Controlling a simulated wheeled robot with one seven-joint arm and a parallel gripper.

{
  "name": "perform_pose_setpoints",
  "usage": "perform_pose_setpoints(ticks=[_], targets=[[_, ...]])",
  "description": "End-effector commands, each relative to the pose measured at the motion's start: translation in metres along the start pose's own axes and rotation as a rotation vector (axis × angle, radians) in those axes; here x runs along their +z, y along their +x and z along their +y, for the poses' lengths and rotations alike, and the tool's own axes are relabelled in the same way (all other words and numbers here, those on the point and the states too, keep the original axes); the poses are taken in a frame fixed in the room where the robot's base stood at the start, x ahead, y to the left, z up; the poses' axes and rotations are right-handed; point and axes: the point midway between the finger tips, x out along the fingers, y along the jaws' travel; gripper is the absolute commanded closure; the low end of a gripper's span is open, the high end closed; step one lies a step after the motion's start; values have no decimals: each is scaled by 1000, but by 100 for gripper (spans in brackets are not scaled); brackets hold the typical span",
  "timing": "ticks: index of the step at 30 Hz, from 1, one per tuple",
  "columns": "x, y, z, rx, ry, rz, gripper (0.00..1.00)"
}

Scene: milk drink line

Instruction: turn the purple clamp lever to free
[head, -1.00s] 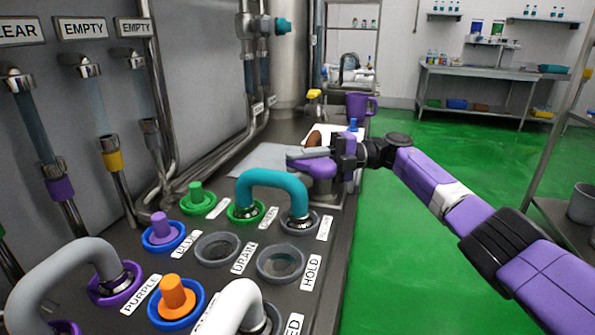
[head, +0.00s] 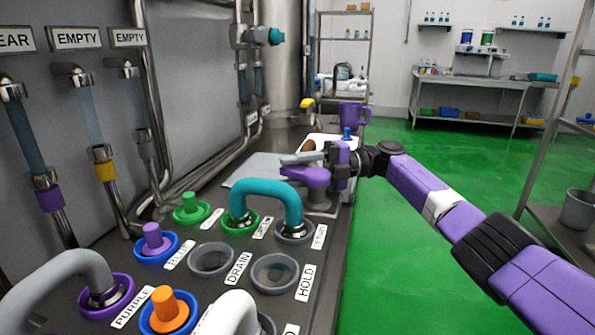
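The purple clamp lever (head: 304,178) sits on a grey metal mount near the right edge of the counter, just behind the teal hose. In the head view it points left. My gripper (head: 300,159) reaches in from the right, with a grey finger directly above or along the lever. I cannot tell whether it touches the lever. The gap between the fingers is hidden at this angle, so I cannot tell whether they are open or shut. The purple part of my wrist hides some of the lever's right end.
A teal hose (head: 267,188) arches between a green port and a grey port in front of the lever. Several labelled ports fill the front counter.

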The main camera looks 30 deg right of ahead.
Motion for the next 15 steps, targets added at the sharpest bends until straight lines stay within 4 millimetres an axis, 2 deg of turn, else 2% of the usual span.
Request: perform_pose_setpoints(ticks=[4, 12, 15], targets=[[1, -13, 0, 0, 1, -4, 60], [1, -53, -1, 0, 1, -3, 60], [2, -61, -3, -2, 1, -2, 60]])
